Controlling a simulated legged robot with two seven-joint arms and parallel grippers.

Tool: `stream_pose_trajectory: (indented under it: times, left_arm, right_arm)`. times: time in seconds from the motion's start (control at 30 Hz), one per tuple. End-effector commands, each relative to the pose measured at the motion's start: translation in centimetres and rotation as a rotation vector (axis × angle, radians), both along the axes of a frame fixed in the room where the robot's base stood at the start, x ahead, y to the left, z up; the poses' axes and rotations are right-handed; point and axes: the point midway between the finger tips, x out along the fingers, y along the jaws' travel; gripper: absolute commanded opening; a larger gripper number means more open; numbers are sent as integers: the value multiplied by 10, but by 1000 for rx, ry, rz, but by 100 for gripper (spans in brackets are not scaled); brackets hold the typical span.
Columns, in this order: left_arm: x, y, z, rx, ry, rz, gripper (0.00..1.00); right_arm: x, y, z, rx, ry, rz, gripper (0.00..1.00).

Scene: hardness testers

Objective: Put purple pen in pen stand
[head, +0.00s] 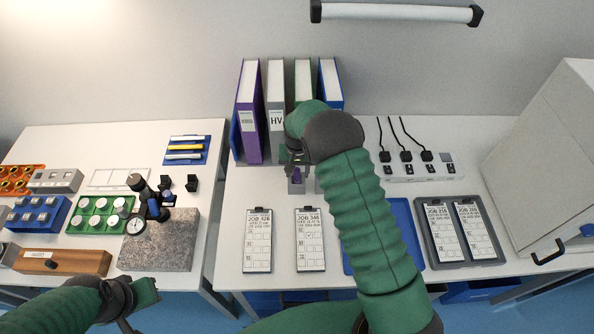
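My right gripper (297,163) points down at the back of the middle table, in front of the binders. A small purple piece, likely the purple pen (296,174), shows at its fingertips. Just below is a small grey block, likely the pen stand (296,187). The purple piece is at or just over the block; I cannot tell whether it is inside. The gripper's wrist hides much of this, and whether the fingers are closed on the pen is unclear. My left gripper (128,312) is low at the left, partly cut off, away from the pen.
Several binders (250,115) stand behind the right gripper. Two job cards (258,240) lie in front, with a blue tray (409,220) partly under my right arm. A power strip (420,170) is to the right. A dial tester on a granite block (170,245) stands on the left table.

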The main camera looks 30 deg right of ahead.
Motion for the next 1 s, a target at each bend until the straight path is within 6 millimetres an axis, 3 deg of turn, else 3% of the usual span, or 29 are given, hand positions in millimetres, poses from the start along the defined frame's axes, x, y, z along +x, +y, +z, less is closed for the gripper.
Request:
stream_pose_trajectory:
  times: [0.2, 0.33, 0.8, 1.0]
  left_arm:
    - [0, 0, 0, 0, 0, 0, 0]
    - [0, 0, -2, 0, 0, 0, 0]
    - [0, 0, -15, 0, 0, 0, 0]
    - [0, 0, -16, 0, 0, 0, 0]
  right_arm:
    - [0, 0, 1, 0, 0, 0, 44]
    - [0, 1, 14, 0, -4, 1, 44]
    - [-13, 8, 140, 0, -4, 0, 44]
    - [-15, 8, 164, 0, 0, 1, 44]
